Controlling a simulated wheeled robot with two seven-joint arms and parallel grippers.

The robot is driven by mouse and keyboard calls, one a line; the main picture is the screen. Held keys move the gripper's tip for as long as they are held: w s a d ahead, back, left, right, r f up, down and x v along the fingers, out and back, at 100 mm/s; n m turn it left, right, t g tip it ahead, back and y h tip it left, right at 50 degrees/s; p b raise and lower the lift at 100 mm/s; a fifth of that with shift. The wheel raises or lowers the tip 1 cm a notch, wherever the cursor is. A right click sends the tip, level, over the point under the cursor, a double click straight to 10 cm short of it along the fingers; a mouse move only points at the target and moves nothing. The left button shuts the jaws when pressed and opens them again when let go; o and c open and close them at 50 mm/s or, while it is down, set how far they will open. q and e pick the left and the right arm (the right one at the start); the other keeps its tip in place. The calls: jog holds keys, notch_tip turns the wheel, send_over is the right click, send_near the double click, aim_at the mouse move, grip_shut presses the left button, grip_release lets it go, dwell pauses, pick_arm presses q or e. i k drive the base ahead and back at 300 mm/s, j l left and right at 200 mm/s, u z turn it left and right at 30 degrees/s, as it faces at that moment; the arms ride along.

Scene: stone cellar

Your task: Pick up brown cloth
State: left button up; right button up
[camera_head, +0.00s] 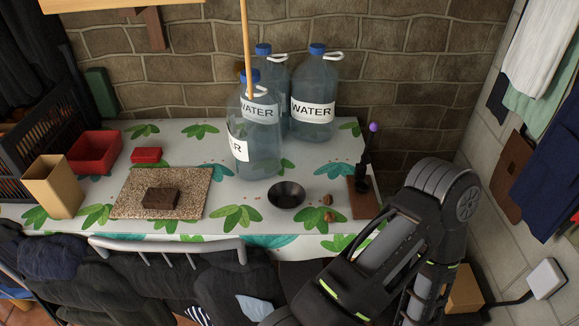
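A brown cloth (512,173) hangs against the white tiled wall at the right, below and beside other hanging cloths. It is flat and its upper part is partly covered by the dark blue cloth (548,165) beside it. One of my black arms fills the lower right, its bent joint to the left of the brown cloth with a gap between them. No gripper fingers show on it. My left gripper is not in view either.
A chair (165,245) heaped with dark clothes stands in front.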

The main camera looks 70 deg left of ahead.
aim_at(154, 198)
jog(key=u, duration=3.3)
jog(key=j+z, duration=0.15)
jog(key=j, duration=1.3)
